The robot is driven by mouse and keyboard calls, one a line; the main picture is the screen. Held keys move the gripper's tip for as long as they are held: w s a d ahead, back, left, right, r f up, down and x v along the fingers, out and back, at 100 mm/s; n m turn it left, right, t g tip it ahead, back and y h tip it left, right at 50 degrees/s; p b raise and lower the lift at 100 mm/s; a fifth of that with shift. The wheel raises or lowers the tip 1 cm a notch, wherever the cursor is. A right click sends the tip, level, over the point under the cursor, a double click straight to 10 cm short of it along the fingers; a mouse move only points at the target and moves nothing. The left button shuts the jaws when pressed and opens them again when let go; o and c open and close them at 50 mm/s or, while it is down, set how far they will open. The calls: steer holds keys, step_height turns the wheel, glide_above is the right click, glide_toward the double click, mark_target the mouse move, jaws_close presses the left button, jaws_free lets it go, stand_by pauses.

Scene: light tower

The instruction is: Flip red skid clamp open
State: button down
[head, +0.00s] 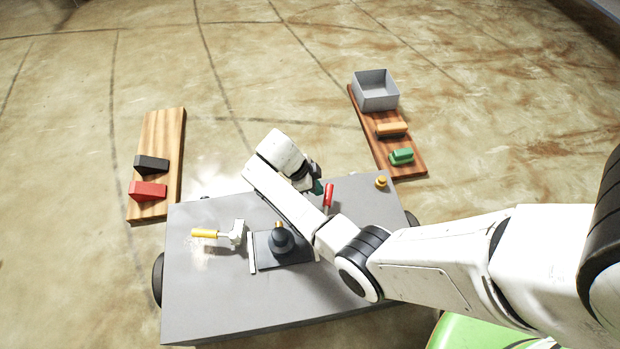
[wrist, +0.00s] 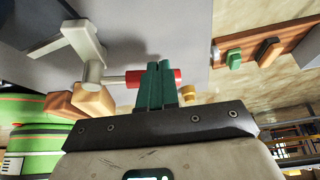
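The red skid clamp (head: 328,197) stands on the far side of the grey skid top, its red handle raised in the head view. In the wrist view its red handle (wrist: 177,77) runs sideways, with a pale metal arm (wrist: 84,42) on the left. My gripper (head: 317,187) is just left of the handle in the head view. In the wrist view its green fingers (wrist: 159,66) are together and cross in front of the handle, hiding its middle. No part of the handle shows between the fingers; whether they touch it I cannot tell.
The grey skid (head: 205,300) also carries a yellow-handled clamp (head: 205,233), a dark cone-shaped part (head: 280,242) and a yellow knob (head: 381,182). Wooden boards with blocks lie left (head: 160,135) and right (head: 412,168); the right one holds a grey bin (head: 375,90).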

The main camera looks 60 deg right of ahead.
mark_target(332, 191)
steer(key=shift+s+d+r+p, duration=0.15)
steer(key=shift+s+d+p, duration=0.65)
steer(key=shift+s+p, duration=0.15)
steer(key=shift+s+d+p, duration=0.35)
steer(key=shift+s+p, duration=0.05)
steer(key=shift+s, duration=0.25)
steer(key=shift+s+d, duration=0.15)
steer(key=shift+s, duration=0.15)
steer(key=shift+s+d+m+y+p, duration=0.15)
steer(key=shift+s+m+y+p, duration=0.2)
steer(key=shift+m+p, duration=0.25)
steer(key=shift+s+g, duration=0.3)
steer(key=shift+s, duration=0.1)
steer(key=shift+s+p, duration=1.2)
steer(key=shift+s, duration=0.3)
steer(key=p+v, duration=0.4)
steer(key=v, duration=0.6)
steer(key=shift+r, duration=0.25)
